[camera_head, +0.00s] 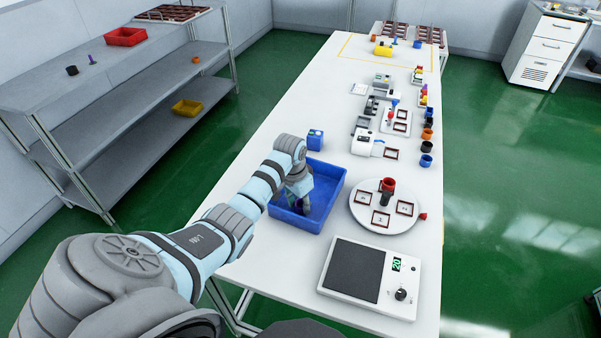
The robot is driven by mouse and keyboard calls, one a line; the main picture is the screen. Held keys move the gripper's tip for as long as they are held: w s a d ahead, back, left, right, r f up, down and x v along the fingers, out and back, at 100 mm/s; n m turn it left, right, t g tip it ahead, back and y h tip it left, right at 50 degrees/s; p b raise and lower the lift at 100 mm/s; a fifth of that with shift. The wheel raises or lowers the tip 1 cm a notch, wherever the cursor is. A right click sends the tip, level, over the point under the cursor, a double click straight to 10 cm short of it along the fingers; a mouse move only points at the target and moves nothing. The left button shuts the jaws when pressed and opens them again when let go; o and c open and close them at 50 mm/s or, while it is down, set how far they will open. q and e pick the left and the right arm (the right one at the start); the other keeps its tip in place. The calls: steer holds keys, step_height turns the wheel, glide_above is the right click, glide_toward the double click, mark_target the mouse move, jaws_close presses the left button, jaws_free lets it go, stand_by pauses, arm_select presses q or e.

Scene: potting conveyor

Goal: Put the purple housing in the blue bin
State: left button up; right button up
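The blue bin (328,172) stands on the white table, left of the round turntable. My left arm reaches in from the lower left, and my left gripper (302,203) points down inside the bin, near its front left part. A small dark patch shows at the fingertips, but I cannot tell whether it is the purple housing, and the finger gap is too small to read. A small purple piece (424,89) shows farther back along the table's right side. My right gripper is not in view.
Right of the bin is a white turntable (357,214) with square frames and a dark red cylinder (388,187). A scale (328,283) stands in front. A blue block (315,140) stands behind the bin. Several small coloured parts line the table's right edge.

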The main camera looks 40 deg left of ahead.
arm_select(q)
steer(key=o, duration=0.5)
steer(key=r, duration=0.4)
steer(key=s+r+p, duration=0.1)
steer(key=r, duration=0.3)
steer(key=r+p, duration=0.1)
steer(key=r, duration=0.3)
steer(key=shift+s+a+r, duration=0.1)
steer(key=shift+s+r, duration=0.15)
steer(key=shift+s, duration=0.1)
